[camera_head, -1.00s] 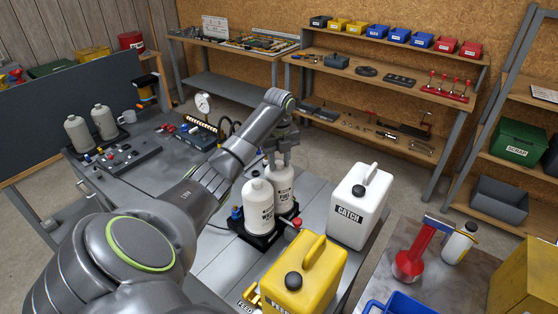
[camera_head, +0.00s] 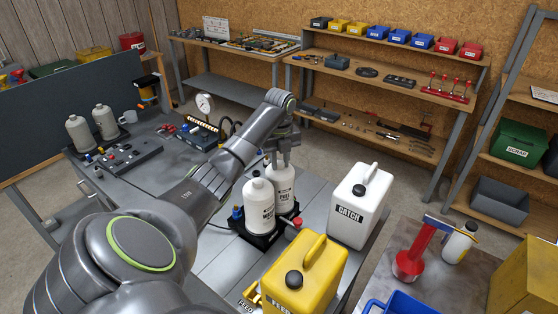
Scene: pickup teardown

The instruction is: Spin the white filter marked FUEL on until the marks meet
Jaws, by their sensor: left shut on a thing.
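Two white filters stand side by side on a black base (camera_head: 252,236) on the grey bench. The rear one is the filter marked FUEL (camera_head: 283,188), as far as its small label can be read. My left gripper (camera_head: 281,160) reaches down over it from above and is shut on its top. The front white filter (camera_head: 259,207) stands upright beside it, with a dark label too small to read surely. The marks on filter and base cannot be made out. My right gripper is not in view.
A white CATCH can (camera_head: 358,206) stands close to the right of the filters. A yellow can (camera_head: 303,278) stands in front. A red valve knob (camera_head: 296,222) sits by the base. A pressure gauge (camera_head: 204,102) and two grey bottles (camera_head: 80,134) are further left.

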